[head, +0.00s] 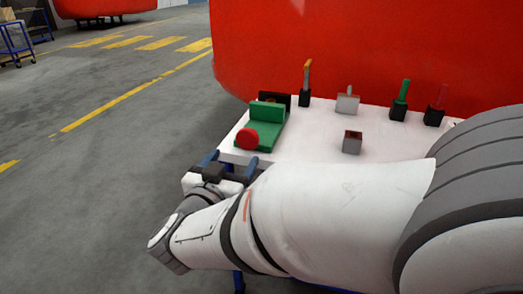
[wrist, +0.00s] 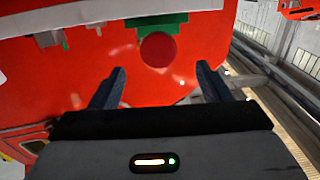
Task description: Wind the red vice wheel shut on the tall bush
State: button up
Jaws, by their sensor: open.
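The green vice (head: 272,112) stands at the left end of the white table, with its round red wheel (head: 247,138) on the near side. In the wrist view the red wheel (wrist: 158,49) shows ahead, below the green vice body (wrist: 160,21). My gripper (head: 231,162) is open and empty at the table's near left edge, just short of the wheel. In the wrist view the fingers of my gripper (wrist: 160,72) point to either side of the wheel, apparently apart from it. I cannot make out the tall bush or anything between the vice jaws.
A grey block (head: 352,144) sits mid-table, and a lighter block (head: 347,103) stands behind it. Black holders carry an orange-handled tool (head: 307,77), a green one (head: 403,91) and a red one (head: 441,97). A big red nosecone (head: 370,45) rises behind.

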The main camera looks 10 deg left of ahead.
aim_at(247, 143)
jog(key=w, duration=0.2)
jog(key=w+b, duration=0.1)
jog(key=w, duration=0.1)
jog(key=w+b, duration=0.1)
jog(key=w, duration=0.1)
jog(key=shift+w+d+f, duration=0.15)
jog(key=shift+w+d, duration=0.05)
jog(key=shift+d, duration=0.15)
jog(key=shift+w, duration=0.55)
jog(key=c, duration=0.9)
jog(key=shift+d, duration=0.4)
jog(key=shift+a+m, duration=0.3)
jog(key=shift+c, duration=0.3)
